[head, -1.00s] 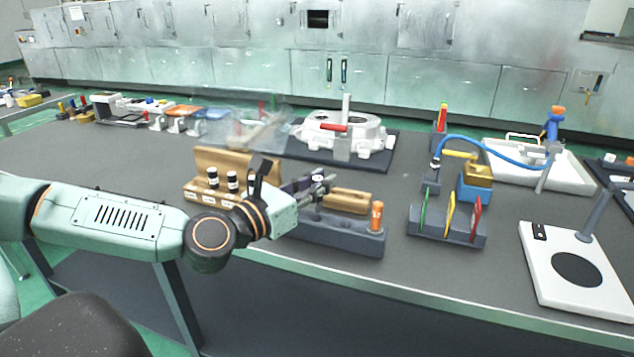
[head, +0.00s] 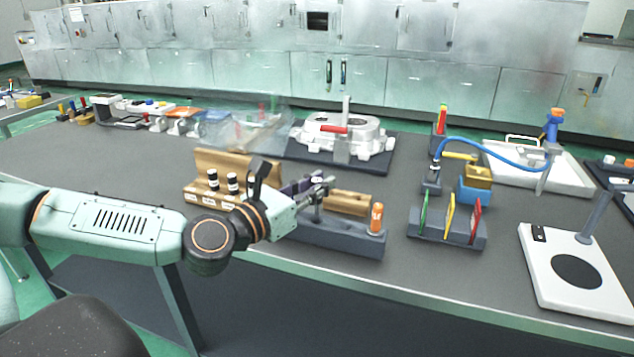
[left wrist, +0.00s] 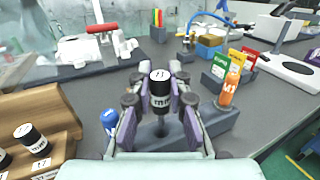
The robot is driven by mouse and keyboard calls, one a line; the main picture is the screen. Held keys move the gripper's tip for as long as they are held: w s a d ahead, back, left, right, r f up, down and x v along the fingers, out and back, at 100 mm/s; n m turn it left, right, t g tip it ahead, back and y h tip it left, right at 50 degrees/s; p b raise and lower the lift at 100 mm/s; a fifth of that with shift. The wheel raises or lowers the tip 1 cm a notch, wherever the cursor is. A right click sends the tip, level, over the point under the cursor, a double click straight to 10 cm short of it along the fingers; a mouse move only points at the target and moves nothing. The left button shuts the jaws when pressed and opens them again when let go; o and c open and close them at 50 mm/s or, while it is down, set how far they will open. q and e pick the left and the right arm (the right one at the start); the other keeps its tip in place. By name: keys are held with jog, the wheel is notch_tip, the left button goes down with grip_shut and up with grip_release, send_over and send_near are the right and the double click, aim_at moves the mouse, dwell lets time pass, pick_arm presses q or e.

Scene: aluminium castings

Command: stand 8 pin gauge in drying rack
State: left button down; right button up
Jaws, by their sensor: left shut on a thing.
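My left gripper (head: 322,186) is shut on a pin gauge (left wrist: 160,88) with a black and white handle; its printed number is too small to read surely. The gauge is upright, and its pin points down over the long grey rack block (head: 340,238). I cannot tell whether the pin's lower end has entered a hole. The rack also shows below the fingers in the left wrist view (left wrist: 200,128). An orange-handled gauge (head: 376,218) stands at the rack's right end. A blue-topped piece (left wrist: 109,118) shows left of the fingers. My right gripper is not in view.
A wooden stand (head: 225,160) with black and white gauges (head: 233,183) is left of and behind the rack. A grey holder (head: 445,236) with green, yellow and red cards stands to the right. A casting (head: 342,134) lies on a dark mat behind. The table's front edge is close.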

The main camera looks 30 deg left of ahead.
aim_at(317, 215)
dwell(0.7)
pick_arm(q)
jog(key=shift+f+b, duration=2.65)
jog(key=shift+b, duration=0.2)
jog(key=c, duration=1.2)
grip_release()
jog(key=shift+r, duration=0.1)
jog(key=shift+r, duration=0.1)
